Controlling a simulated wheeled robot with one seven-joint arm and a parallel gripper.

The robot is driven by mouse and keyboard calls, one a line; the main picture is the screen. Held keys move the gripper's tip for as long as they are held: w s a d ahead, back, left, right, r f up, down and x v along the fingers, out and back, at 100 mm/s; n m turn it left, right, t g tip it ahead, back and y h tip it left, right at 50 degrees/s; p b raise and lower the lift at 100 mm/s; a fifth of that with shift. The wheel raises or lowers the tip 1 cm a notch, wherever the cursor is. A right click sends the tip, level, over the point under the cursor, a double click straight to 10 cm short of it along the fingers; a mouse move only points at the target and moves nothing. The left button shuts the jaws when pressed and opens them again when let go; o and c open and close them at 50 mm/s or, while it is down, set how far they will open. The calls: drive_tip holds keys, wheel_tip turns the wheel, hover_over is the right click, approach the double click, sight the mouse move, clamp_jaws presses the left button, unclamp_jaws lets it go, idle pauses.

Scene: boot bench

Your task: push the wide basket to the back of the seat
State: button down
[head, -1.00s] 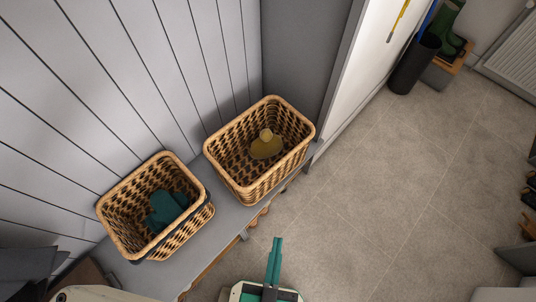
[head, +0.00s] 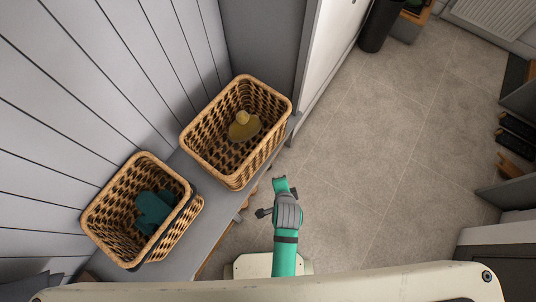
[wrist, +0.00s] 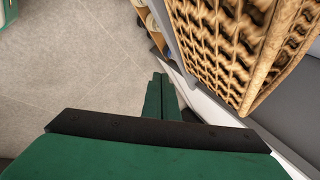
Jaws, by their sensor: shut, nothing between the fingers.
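Two wicker baskets stand on the grey bench seat (head: 213,225). The upper right one, which looks the wider, is the wide basket (head: 228,168); it holds a mustard-yellow item and stands close to the seat's front edge, with a gap to the wall panels behind. It fills the upper right of the wrist view (wrist: 225,50). My green gripper (head: 279,182) is in front of the seat, over the floor, apart from the wide basket. In the wrist view its fingers (wrist: 160,85) are shut and empty.
Panelled wall (head: 75,75) runs behind the seat, and a grey end panel (head: 258,35) stands beyond the wide basket. The tiled floor (head: 385,170) to the right is open. A dark bin (head: 379,25) stands at the top. Wooden items show below the seat (wrist: 150,25).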

drive_tip(key=w+r+m+g+y, duration=0.2)
drive_tip(key=w+m+g, duration=0.3)
drive_tip(key=w+m, duration=0.45)
drive_tip(key=shift+m+y, duration=0.3)
drive_tip(key=shift+m, duration=0.15)
drive_tip(key=shift+w+a+f, duration=0.6)
drive_tip(key=shift+a+f, duration=0.15)
drive_tip(key=shift+f, duration=0.85)
drive_tip(key=shift+w+a+f, duration=0.65)
drive_tip(key=shift+a+f, duration=0.05)
drive_tip(key=shift+f, duration=0.9)
drive_tip(key=shift+w+a+f, duration=0.6)
drive_tip(key=shift+a+f, duration=0.15)
drive_tip(key=shift+f, duration=0.85)
